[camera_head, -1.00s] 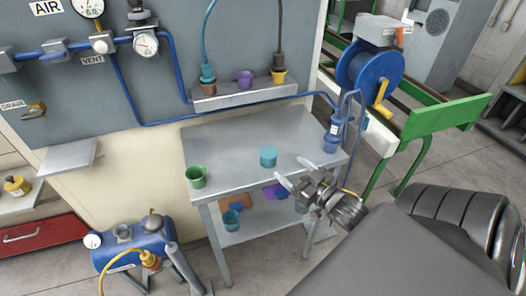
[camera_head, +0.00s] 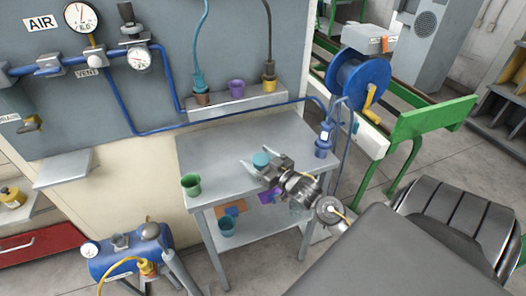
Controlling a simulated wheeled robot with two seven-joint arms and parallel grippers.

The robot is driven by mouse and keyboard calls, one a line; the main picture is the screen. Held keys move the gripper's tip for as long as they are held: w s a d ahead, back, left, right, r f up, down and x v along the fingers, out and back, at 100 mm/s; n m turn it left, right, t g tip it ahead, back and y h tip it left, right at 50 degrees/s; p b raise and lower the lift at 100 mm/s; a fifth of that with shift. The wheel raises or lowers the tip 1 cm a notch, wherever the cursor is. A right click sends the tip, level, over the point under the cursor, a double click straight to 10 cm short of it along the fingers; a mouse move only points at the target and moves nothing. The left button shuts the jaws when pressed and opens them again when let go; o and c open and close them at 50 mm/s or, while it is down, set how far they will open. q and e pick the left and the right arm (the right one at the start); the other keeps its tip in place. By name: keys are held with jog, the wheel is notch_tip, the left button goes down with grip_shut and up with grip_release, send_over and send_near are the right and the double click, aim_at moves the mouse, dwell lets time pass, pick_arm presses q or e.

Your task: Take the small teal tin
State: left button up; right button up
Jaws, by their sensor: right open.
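A small teal tin (camera_head: 261,159) stands on the top of the grey metal table, partly hidden by my right gripper. My right gripper (camera_head: 257,158) is open, with its fingertips at the tin's near side, one toward each side of it. I cannot tell whether the fingers touch the tin. Another teal tin (camera_head: 228,227) sits on the table's lower shelf. My left gripper is not in view.
A green tin (camera_head: 191,185) stands at the front left of the grey table (camera_head: 205,150). A blue-purple bottle (camera_head: 323,143) stands at its right edge. A raised ledge (camera_head: 238,104) behind holds a purple tin (camera_head: 236,87) and hose ends.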

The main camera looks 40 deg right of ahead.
jog(key=shift+w, duration=0.25)
jog(key=shift+c, duration=0.6)
jog(key=c, duration=0.9)
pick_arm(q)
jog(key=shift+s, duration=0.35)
pick_arm(e)
jog(key=shift+c, duration=0.2)
jog(key=shift+r, duration=0.1)
